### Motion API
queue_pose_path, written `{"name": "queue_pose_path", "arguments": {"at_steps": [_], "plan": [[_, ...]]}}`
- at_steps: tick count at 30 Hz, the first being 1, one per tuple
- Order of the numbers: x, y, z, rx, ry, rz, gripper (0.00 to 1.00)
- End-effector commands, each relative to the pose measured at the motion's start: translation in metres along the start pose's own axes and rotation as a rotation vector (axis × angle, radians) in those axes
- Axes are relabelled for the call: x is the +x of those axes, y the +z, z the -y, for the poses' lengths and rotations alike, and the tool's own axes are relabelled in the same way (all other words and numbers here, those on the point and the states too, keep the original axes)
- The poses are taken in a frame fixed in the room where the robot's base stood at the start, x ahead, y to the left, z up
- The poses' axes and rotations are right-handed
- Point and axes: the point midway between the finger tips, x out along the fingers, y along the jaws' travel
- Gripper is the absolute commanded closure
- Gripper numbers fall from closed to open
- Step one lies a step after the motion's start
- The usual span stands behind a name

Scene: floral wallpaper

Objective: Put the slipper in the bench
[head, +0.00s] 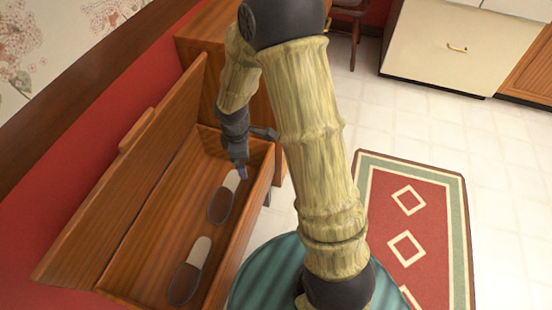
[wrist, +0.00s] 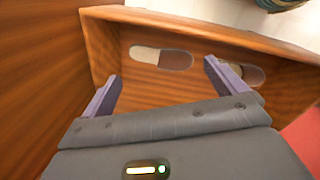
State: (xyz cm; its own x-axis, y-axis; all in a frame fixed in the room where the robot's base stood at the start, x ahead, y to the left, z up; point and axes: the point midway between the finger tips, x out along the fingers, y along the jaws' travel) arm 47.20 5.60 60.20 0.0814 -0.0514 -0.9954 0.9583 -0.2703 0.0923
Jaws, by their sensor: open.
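The wooden bench (head: 262,200) stands at the left of the head view with its lid (head: 125,190) raised against the wall. Two slippers lie on its inside floor, each with a pale part and a dark brown part. One slipper (head: 223,200) is close below my gripper (head: 240,172), and the other slipper (head: 188,272) is nearer the front. In the wrist view one slipper (wrist: 161,57) lies in full sight beyond my fingers, and another (wrist: 250,76) is partly hidden by the right finger. My gripper (wrist: 157,85) is open and empty, above the bench's inside, apart from both slippers.
A wooden cabinet (head: 195,50) adjoins the bench's far end. A red and green rug (head: 430,190) lies on the pale tiled floor at the right. Cream drawers (head: 440,45) stand at the back. The bench walls (wrist: 215,30) surround the space by my gripper.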

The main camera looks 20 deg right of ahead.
Motion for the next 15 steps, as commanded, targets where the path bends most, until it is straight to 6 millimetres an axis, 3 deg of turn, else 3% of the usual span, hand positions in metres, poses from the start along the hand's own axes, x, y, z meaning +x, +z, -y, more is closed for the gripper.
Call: {"name": "queue_pose_path", "arguments": {"at_steps": [1,6,15], "plan": [[-0.017,0.011,0.006,0.114,0.015,-0.004,0.03],[-0.06,0.043,0.032,0.521,0.044,-0.035,0.03],[-0.11,0.086,0.085,1.182,0.059,-0.139,0.03]]}}
